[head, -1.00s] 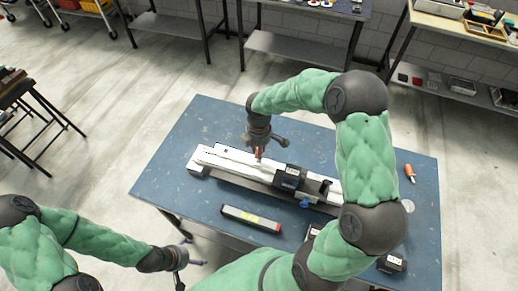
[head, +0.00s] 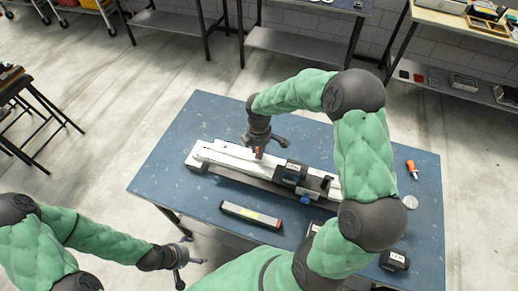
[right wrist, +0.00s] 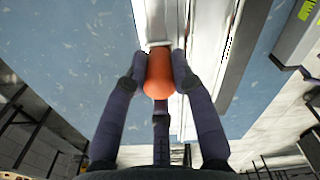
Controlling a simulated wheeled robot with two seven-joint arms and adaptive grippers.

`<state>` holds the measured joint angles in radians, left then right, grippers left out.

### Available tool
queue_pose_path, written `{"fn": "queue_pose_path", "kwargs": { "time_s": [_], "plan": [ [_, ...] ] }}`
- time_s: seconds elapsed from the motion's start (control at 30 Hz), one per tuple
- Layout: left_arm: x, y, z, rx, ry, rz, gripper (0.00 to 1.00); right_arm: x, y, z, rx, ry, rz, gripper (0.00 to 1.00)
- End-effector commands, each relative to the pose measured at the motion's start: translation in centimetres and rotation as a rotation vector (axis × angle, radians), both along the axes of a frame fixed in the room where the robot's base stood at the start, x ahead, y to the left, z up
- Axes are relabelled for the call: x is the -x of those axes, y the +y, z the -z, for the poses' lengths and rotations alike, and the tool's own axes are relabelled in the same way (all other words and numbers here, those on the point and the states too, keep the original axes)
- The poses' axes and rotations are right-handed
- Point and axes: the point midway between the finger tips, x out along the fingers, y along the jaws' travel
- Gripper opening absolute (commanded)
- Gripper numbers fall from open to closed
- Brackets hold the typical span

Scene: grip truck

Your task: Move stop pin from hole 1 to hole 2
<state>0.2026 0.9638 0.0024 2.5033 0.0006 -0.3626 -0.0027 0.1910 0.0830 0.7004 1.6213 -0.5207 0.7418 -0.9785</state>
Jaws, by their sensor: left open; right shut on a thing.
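The stop pin (right wrist: 159,76) has an orange rounded head and sits between the fingers of my right gripper (right wrist: 159,72), which is shut on it. In the head view the orange pin (head: 258,151) shows just under my right gripper (head: 258,146), at the white rail of the grip truck (head: 222,154). The rail lies lengthwise on the blue table with a black carriage (head: 293,172) right of the pin. Whether the pin's lower end is in a hole is hidden, and I cannot make out the holes. My left gripper (head: 181,258) is open and empty, off the table's front left.
The table's left end is clear. My right arm covers part of the right side.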

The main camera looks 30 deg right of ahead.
Motion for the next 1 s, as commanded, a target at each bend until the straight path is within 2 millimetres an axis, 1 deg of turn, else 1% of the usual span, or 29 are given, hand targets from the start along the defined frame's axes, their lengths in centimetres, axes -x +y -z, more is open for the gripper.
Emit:
{"fn": "queue_pose_path", "kwargs": {
  "time_s": [0.07,0.1,0.17,0.2,0.5,0.63,0.77,1.0],
  "plan": [
    [0.0,0.0,0.0,0.000,0.000,0.000,0.92,0.0,0.0,0.0,0.000,0.000,0.000,0.02],
    [0.0,0.0,0.0,0.000,0.000,0.000,0.92,0.0,0.0,0.0,0.000,0.000,0.000,0.32],
    [0.0,0.0,0.0,0.000,0.000,0.000,0.92,0.0,0.0,0.0,0.000,0.000,0.000,0.49],
    [0.0,0.0,0.0,0.000,0.000,0.000,0.92,0.0,0.0,0.0,0.000,0.000,0.000,0.54],
    [0.0,0.0,0.0,0.000,0.000,0.000,0.92,0.0,0.0,-0.1,0.000,0.000,0.000,0.54],
    [0.0,0.0,0.0,0.000,0.000,0.000,0.92,-0.1,0.0,-0.8,0.001,-0.003,0.000,0.54],
    [0.0,0.0,0.0,0.000,0.000,0.000,0.92,-0.2,0.0,-2.7,0.001,-0.005,0.000,0.54],
    [0.0,0.0,0.0,0.000,0.000,0.000,0.92,-0.2,0.0,-7.5,0.001,-0.005,0.000,0.54]
  ]
}}
